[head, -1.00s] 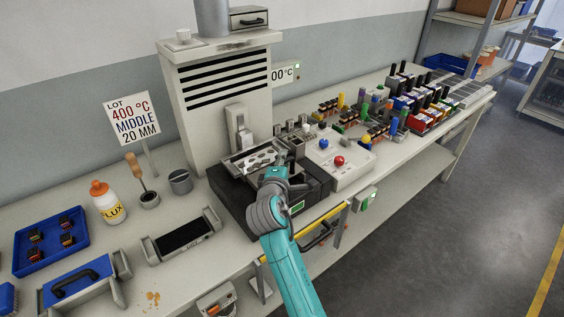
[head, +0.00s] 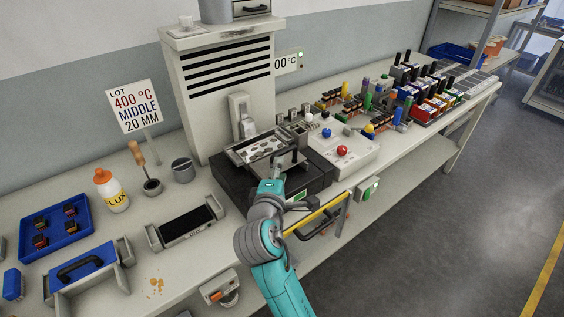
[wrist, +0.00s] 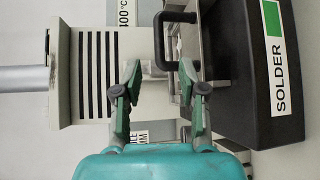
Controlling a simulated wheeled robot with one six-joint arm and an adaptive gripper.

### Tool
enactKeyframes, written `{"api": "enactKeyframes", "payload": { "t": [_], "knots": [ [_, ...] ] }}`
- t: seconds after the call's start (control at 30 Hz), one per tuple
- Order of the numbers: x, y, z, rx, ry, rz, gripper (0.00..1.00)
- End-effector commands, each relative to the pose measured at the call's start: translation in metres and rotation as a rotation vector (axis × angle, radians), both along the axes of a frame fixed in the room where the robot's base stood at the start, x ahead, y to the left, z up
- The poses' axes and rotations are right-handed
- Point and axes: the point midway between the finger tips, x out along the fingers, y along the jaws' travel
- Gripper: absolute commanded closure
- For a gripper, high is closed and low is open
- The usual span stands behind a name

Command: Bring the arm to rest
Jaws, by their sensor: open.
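My gripper (wrist: 160,82) is open and empty in the wrist view, its two green fingers apart. In the head view my arm reaches in from the lower right to the front of the black solder machine (head: 233,187), and my wrist hides most of the gripper. A black handle (wrist: 168,36) stands beyond the fingertips in the wrist view, close to the right finger. I cannot tell whether they touch. The solder machine's dark body (wrist: 232,65) fills the right of that view, with its SOLDER label.
A yellow rail (head: 317,216) runs along the bench front, right of my arm. A panel with a red button (head: 342,150) and a tray stand (head: 186,228) flank the machine. The grey vented hood (head: 222,85) rises behind. Open floor lies to the right.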

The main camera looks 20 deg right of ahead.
Motion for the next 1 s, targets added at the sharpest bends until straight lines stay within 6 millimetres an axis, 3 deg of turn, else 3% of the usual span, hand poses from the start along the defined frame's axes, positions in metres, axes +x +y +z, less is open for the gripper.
{"api": "enactKeyframes", "payload": {
  "t": [0.2, 0.73, 0.87, 1.0],
  "knots": [
    [-0.013, 0.007, 0.002, 0.0, -0.001, 0.0, 0.59],
    [-0.015, 0.006, 0.0, 0.002, 0.001, 0.002, 0.59],
    [-0.023, 0.004, -0.017, 0.024, 0.0, 0.024, 0.59],
    [-0.047, 0.0, -0.056, 0.093, -0.004, 0.076, 0.59]
  ]
}}
